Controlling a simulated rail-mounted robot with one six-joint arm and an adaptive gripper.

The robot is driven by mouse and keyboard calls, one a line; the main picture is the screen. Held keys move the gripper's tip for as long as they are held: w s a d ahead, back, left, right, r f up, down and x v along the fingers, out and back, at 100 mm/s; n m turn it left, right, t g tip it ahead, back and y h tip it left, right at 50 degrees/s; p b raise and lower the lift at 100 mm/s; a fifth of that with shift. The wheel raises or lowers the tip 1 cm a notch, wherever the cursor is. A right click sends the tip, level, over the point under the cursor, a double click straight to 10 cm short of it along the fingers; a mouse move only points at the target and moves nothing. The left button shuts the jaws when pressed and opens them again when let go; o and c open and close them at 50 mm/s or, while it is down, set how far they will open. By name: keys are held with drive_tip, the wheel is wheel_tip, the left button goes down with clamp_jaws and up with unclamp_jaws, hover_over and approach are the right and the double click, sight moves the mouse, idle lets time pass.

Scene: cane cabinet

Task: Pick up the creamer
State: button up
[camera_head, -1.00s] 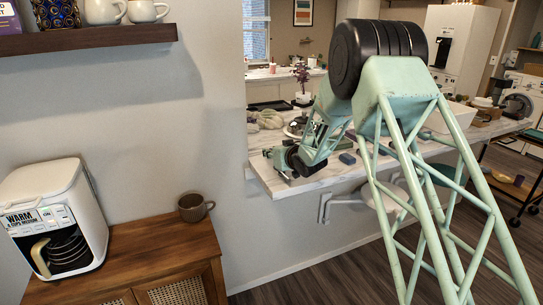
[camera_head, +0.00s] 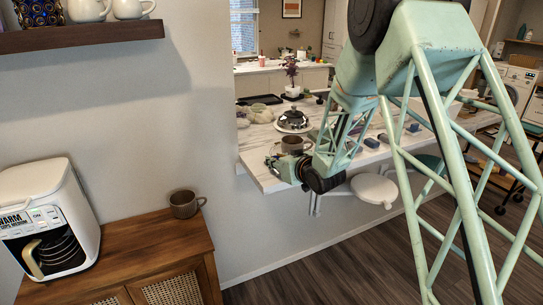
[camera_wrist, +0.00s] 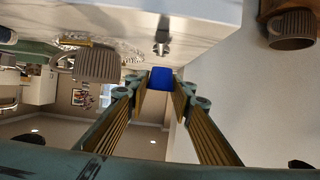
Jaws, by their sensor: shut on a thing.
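My gripper (camera_wrist: 163,100) is shut on a small blue thing (camera_wrist: 160,77), which looks like the creamer. It sits between the fingertips in the wrist view, with its blue face showing. The fingers hide its sides, so its full shape cannot be told. In the head view my gripper (camera_head: 274,165) is at the left front edge of the marble counter (camera_head: 262,182). The blue thing cannot be made out there.
A brown mug (camera_head: 297,145) and a domed silver dish (camera_head: 294,119) stand on the counter beyond my gripper. Another brown mug (camera_head: 185,204) stands on the wooden cabinet (camera_head: 150,240) beside a white coffee maker (camera_head: 48,218). A shelf (camera_head: 80,36) hangs above. The cabinet's top front is clear.

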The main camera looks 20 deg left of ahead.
drive_tip(key=shift+s+d, duration=0.5)
drive_tip(key=shift+s+a, duration=0.1)
idle(0.7)
